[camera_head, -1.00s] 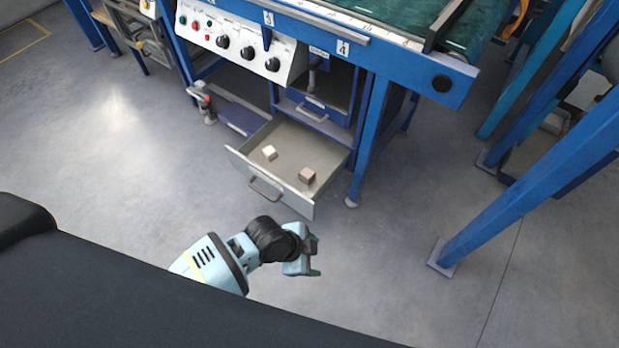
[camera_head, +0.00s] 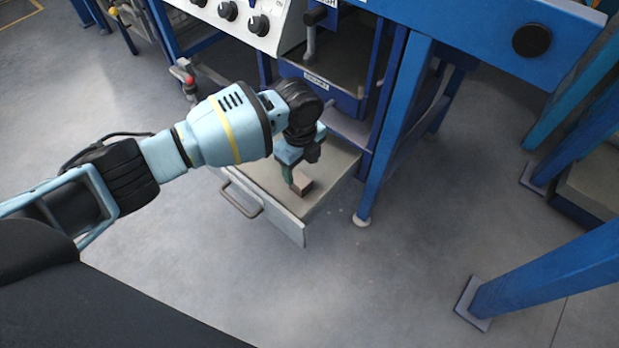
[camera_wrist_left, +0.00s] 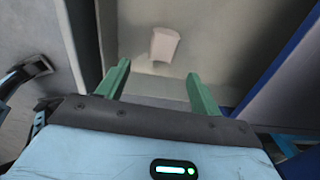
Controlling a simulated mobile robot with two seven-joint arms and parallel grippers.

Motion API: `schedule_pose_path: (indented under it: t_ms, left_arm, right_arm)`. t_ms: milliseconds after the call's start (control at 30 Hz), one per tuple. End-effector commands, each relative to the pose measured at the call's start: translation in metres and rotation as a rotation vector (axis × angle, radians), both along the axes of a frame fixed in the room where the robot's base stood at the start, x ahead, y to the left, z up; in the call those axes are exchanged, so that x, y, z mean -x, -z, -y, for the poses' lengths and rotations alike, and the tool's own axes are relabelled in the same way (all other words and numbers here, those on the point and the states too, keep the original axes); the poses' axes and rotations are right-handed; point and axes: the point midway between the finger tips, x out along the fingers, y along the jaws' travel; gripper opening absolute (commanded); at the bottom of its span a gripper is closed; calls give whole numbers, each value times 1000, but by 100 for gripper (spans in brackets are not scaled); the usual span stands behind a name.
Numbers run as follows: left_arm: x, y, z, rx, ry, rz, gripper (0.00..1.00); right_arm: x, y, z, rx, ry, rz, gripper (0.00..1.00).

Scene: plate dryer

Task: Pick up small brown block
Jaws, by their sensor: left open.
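The small brown block (camera_head: 302,182) sits in the open drawer (camera_head: 337,166), near its front right part. My left gripper (camera_head: 291,184) is low over the drawer, with a green finger just left of the block in the head view. In the left wrist view the two green fingers (camera_wrist_left: 158,82) are spread with nothing between them. A block (camera_wrist_left: 164,44) lies beyond the fingertips there. It looks pale, and I cannot tell for sure which block it is. The white block is hidden in the head view. My right gripper is not in view.
The drawer front with its handle (camera_head: 240,199) faces me. A blue machine leg (camera_head: 394,130) stands close to the drawer's right side, and the blue cabinet (camera_head: 335,85) is behind. Open grey floor (camera_head: 390,270) lies in front and to the right.

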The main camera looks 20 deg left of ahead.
Motion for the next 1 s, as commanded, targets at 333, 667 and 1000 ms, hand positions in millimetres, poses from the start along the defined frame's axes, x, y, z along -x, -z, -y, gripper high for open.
schedule_pose_path:
  t_ms: [333, 667, 1000]
  left_arm:
    - [-3, 10, -3, -8, 6, -6, 65]
    - [-3, 36, -3, -8, 5, -5, 65]
    - [-2, 56, -6, -9, 6, -7, 65]
  right_arm:
    - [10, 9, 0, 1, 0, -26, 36]
    - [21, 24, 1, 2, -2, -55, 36]
    - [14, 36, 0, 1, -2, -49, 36]
